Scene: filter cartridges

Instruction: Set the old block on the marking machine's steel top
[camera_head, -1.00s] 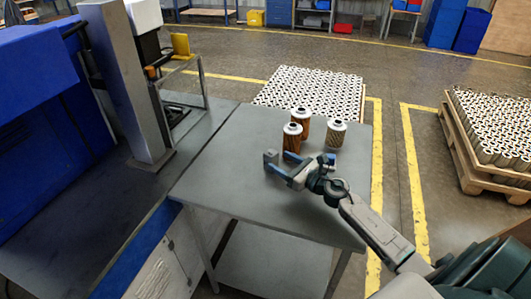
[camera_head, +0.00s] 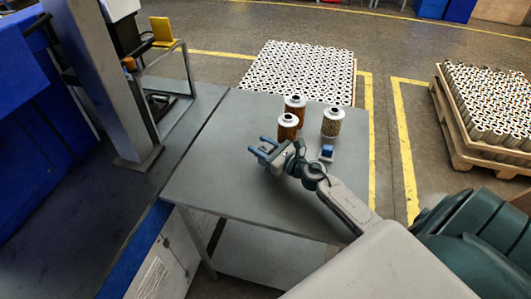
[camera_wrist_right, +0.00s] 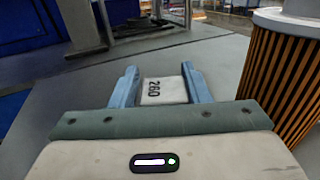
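My right gripper (camera_head: 261,146) is low over the grey table, with its blue fingers pointing left. In the head view this block is hard to make out. A second small block (camera_head: 327,152), blue and white, stands on the table behind the right wrist. The marking machine (camera_head: 105,85) with its upright column is at the left, beside a dark grey steel top (camera_head: 85,205). My left gripper is out of view.
Several filter cartridges (camera_head: 331,122) with white caps stand on the grey table (camera_head: 215,180) beyond the gripper. One brown cartridge (camera_wrist_right: 285,80) is close by at right in the wrist view. The table's left part is clear. Pallets of cartridges (camera_head: 490,115) stand on the floor.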

